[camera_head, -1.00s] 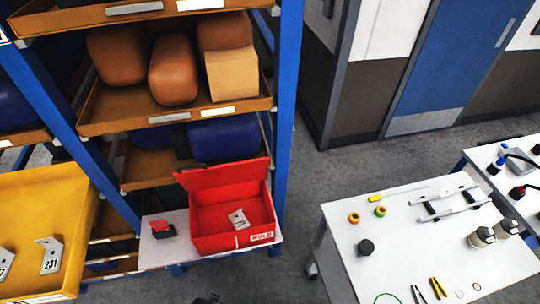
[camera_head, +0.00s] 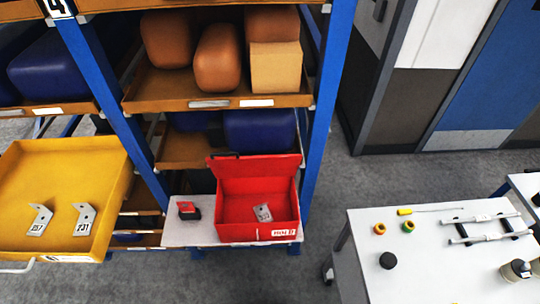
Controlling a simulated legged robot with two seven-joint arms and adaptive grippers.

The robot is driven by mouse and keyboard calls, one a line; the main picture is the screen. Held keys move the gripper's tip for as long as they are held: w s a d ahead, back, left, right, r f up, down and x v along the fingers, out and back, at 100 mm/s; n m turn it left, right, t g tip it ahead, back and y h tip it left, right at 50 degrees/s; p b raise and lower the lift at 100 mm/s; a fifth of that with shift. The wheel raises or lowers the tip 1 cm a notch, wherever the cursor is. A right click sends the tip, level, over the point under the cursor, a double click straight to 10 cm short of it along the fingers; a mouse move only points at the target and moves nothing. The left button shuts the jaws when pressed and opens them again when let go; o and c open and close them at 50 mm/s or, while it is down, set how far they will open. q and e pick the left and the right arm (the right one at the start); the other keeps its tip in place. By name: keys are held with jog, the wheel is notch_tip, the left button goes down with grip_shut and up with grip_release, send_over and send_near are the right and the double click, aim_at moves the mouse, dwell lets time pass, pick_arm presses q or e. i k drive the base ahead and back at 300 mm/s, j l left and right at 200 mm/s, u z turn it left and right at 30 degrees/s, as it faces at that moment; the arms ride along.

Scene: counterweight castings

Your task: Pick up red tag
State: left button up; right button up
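A small red item with a dark base (camera_head: 189,210), which may be the red tag, lies on the white ledge (camera_head: 185,234) just left of the red bin. It is too small to make out in detail. The red bin (camera_head: 228,230) has a raised back lid and a white label on its front. A grey metal bracket (camera_head: 263,212) lies inside the bin. Neither of my grippers is in view.
A yellow tray (camera_head: 85,165) with two numbered brackets stands at left. Blue rack posts (camera_head: 322,110) flank shelves of brown and blue castings. A white table (camera_head: 420,275) with tools stands at right. Grey floor (camera_head: 290,285) is open between rack and table.

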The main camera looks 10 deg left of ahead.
aim_at(191, 208)
jog(key=u, duration=1.45)
